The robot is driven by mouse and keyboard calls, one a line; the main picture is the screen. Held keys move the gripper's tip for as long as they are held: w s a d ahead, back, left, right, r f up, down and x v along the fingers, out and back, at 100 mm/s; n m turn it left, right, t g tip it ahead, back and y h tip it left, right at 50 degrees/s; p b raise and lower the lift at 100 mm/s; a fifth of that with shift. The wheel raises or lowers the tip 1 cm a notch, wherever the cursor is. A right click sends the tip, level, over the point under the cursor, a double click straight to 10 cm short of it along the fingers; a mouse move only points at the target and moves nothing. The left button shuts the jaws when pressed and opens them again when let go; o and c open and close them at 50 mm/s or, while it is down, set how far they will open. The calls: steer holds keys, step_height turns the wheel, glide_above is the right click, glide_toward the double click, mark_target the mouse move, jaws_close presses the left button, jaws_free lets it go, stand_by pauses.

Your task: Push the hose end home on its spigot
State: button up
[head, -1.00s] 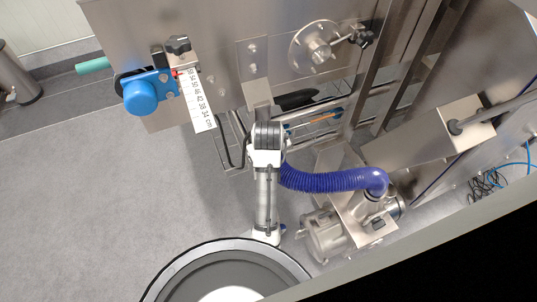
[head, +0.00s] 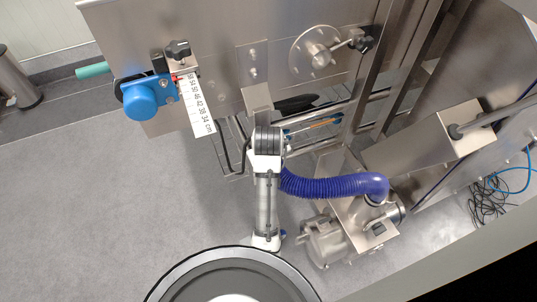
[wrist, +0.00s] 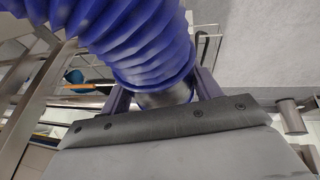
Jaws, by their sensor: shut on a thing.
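The ribbed blue-purple hose (head: 325,187) runs in the head view from behind my arm rightward to a metal unit. In the wrist view the hose (wrist: 135,40) comes down from the top, and its smooth blue end band (wrist: 160,77) sits between my two dark fingers. My gripper (wrist: 163,92) is shut on the hose end. A grey metallic cylinder (wrist: 165,97) shows just below the band, between the fingers; I cannot tell whether it is a cuff or the spigot. In the head view my gripper and the held end are hidden by my arm.
A metal motor-like unit (head: 325,240) stands on the floor right of my arm. Steel panels and frame bars (head: 370,80) rise ahead and to the right. A blue knob (head: 140,97) with a scale (head: 199,112) is at upper left. Floor at left (head: 110,210) is clear.

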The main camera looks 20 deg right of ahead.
steer(key=c, duration=0.5)
steer(key=shift+c, duration=0.2)
steer(key=shift+s, duration=0.1)
steer(key=shift+s+p, duration=0.4)
steer(key=shift+s, duration=1)
steer(key=shift+s, duration=0.1)
steer(key=shift+s+d+p, duration=0.1)
steer(key=shift+s+p, duration=0.3)
steer(key=shift+s, duration=0.8)
